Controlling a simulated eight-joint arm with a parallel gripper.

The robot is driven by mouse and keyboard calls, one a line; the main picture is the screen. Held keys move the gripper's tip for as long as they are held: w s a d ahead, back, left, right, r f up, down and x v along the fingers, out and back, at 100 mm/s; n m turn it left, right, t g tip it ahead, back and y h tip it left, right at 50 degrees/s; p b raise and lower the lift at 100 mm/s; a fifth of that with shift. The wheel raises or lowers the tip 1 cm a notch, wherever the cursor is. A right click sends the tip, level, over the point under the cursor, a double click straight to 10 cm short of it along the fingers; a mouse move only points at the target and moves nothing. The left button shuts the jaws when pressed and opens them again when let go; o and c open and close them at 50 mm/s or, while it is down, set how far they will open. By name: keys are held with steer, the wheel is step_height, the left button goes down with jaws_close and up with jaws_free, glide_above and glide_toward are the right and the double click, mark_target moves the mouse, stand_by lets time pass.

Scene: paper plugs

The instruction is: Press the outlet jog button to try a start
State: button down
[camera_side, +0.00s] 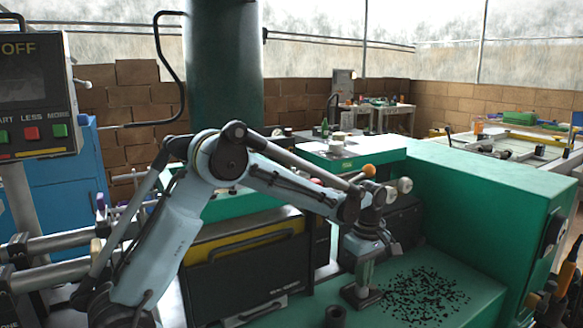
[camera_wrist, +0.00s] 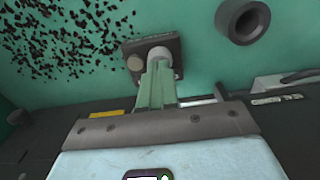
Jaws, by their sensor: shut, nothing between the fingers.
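A small dark control box (camera_wrist: 167,43) sits on the green surface, with a pale round button (camera_wrist: 160,53) and a tan round knob (camera_wrist: 135,63) on its face. I take the pale button as the outlet jog button, but I can read no label. My gripper (camera_wrist: 158,68) is shut and empty, its green fingertips right at the pale button and covering part of it. I cannot tell whether they touch or press it. In the side view my gripper (camera_side: 364,282) points straight down onto the control box (camera_side: 361,298).
Black scraps (camera_side: 425,295) lie scattered on the green deck right of the box. A dark hollow cylinder (camera_wrist: 243,20) stands nearby, also at the bottom edge of the side view (camera_side: 335,317). A green housing (camera_side: 490,210) rises at the right. A panel with buttons (camera_side: 35,85) stands upper left.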

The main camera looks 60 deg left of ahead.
steer(key=shift+f, duration=0.7)
steer(key=shift+r, duration=0.1)
stand_by(0.5)
steer(key=shift+r, duration=1.1)
steer(key=shift+r, duration=0.1)
steer(key=shift+r, duration=1.4)
